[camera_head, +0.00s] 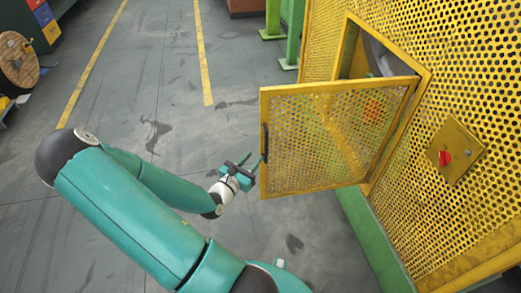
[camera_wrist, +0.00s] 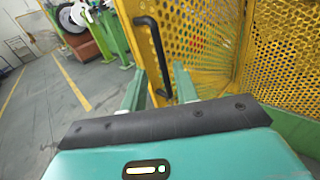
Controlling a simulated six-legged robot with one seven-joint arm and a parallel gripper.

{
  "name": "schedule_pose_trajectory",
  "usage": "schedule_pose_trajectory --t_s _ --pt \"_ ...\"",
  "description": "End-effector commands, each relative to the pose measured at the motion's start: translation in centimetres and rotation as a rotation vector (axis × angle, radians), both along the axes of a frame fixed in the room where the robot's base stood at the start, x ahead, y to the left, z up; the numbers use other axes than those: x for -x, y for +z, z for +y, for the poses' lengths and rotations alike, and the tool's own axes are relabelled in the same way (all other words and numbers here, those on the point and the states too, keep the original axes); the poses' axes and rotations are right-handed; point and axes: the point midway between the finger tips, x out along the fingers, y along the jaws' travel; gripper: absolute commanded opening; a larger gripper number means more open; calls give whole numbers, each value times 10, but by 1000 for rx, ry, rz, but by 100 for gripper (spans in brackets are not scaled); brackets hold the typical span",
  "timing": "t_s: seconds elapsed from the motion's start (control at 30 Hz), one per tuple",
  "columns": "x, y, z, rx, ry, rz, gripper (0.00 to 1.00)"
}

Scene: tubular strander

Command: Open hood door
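The yellow perforated hood door (camera_head: 325,135) stands swung outward from its opening in the yellow hood wall (camera_head: 470,80). Its black handle (camera_head: 265,142) is on the free left edge; it also shows in the wrist view (camera_wrist: 155,52). My gripper (camera_head: 248,163) is just left of that edge, near the lower part of the handle. In the wrist view its two green fingers (camera_wrist: 158,90) are spread apart, with the handle's lower end appearing between them. I cannot tell whether either finger touches the handle.
A panel with a red knob (camera_head: 445,158) is on the hood wall right of the door. Green posts (camera_head: 291,35) stand behind the door. A wooden reel (camera_head: 18,60) is at far left. The grey floor (camera_head: 140,110) with yellow lines is clear left of the door.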

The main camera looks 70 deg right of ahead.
Motion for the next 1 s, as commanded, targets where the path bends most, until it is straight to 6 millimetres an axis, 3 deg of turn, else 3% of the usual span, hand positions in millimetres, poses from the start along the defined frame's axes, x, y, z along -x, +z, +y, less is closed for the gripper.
schedule_pose_trajectory --t_s 0.1,0.3,1.0 --pt "-6 0 22 0 3 1 30" --pt "-11 0 40 0 0 0 30" --pt "-12 1 42 0 -6 -10 30"
